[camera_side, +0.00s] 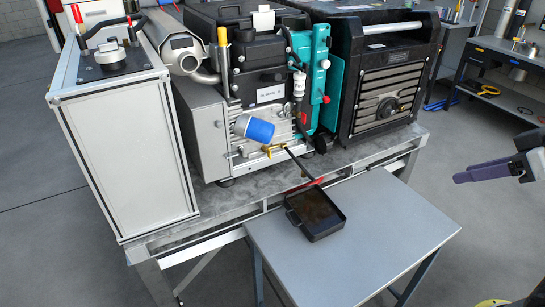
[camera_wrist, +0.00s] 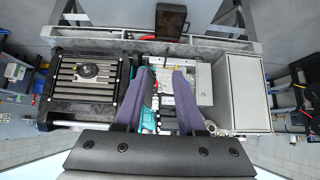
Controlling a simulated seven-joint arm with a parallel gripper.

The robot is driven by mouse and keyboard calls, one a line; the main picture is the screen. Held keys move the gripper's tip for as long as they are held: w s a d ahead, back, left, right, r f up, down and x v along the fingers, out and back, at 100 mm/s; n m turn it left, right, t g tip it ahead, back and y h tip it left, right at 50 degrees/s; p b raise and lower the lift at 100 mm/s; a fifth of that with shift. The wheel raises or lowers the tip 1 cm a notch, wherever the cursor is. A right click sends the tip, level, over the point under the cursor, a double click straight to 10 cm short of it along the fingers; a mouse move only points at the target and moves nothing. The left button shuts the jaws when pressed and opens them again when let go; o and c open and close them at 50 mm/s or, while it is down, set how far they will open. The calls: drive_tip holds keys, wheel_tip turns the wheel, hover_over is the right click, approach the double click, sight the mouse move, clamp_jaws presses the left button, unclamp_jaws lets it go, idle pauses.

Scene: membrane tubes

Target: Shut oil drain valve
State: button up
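The likely oil drain valve, a small yellow handle (camera_side: 276,150), sits low on the engine front (camera_side: 262,85) in the side view, below a blue cylinder (camera_side: 255,130). A black tube (camera_side: 300,164) runs from it toward a black drain pan (camera_side: 315,213) with dark brown liquid in it. The pan also shows in the wrist view (camera_wrist: 171,19). I cannot make out the valve in the wrist view. My gripper (camera_side: 486,171) is at the right edge of the side view, well away from the valve. Its two purple fingers (camera_wrist: 161,71) are spread and empty in the wrist view.
The pan rests on a grey table (camera_side: 395,215) with free surface around it. A white cabinet (camera_side: 125,150) stands left of the engine and a black unit (camera_side: 385,85) right of it. A workbench with tools (camera_side: 500,75) is at the back right. The air before the engine is clear.

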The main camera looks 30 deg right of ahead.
sight(268, 153)
drive_tip(key=w+r+t, duration=0.5)
drive_tip(key=w+r, duration=0.4)
drive_tip(key=w, duration=0.2)
drive_tip(key=w+a+r+m+t, duration=0.1)
drive_tip(key=w+t, duration=0.2)
drive_tip(key=w, duration=0.7)
drive_tip(key=w+a+r+m+t, duration=0.1)
drive_tip(key=w+a+t, duration=0.15)
drive_tip(key=w, duration=0.75)
drive_tip(key=w+a+f+n, duration=0.1)
drive_tip(key=w+a+f, duration=0.15)
drive_tip(key=f, duration=0.95)
drive_tip(key=w+a+f+g, duration=0.1)
drive_tip(key=a+f, duration=0.2)
drive_tip(key=f, duration=1)
drive_tip(key=w+a+f+n, duration=0.1)
drive_tip(key=w+a+f, duration=0.1)
drive_tip(key=f, duration=1)
drive_tip(key=w, duration=1.2)
drive_tip(key=shift+w+a, duration=0.1)
drive_tip(key=shift+w, duration=0.3)
